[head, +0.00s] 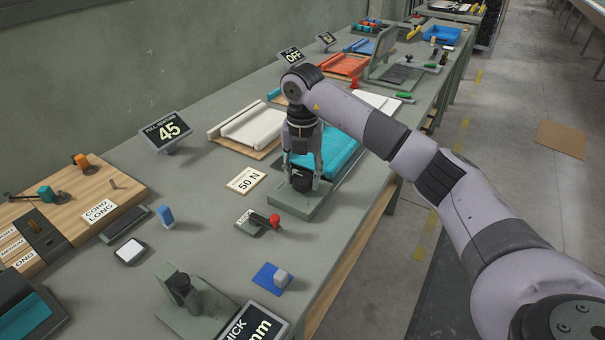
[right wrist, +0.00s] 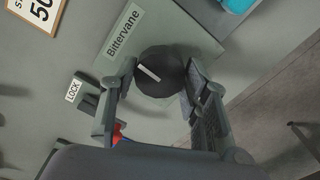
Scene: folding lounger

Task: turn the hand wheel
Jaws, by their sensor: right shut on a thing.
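The hand wheel (right wrist: 163,74) is a round black knob with a white bar mark, on a grey-green base (head: 293,206) near the bench's right edge. In the right wrist view the base carries a "Bittervane" label (right wrist: 124,30). My right gripper (head: 301,182) points down over the wheel and is shut on it, one finger on each side; the fingers also show in the right wrist view (right wrist: 160,88). In the head view the fingers hide much of the wheel. My left gripper is not in view.
A "50 N" card (head: 246,180) lies left of the wheel. A red-knobbed lever (head: 273,220) with a lock label stands in front. A teal pad (head: 342,150) lies behind.

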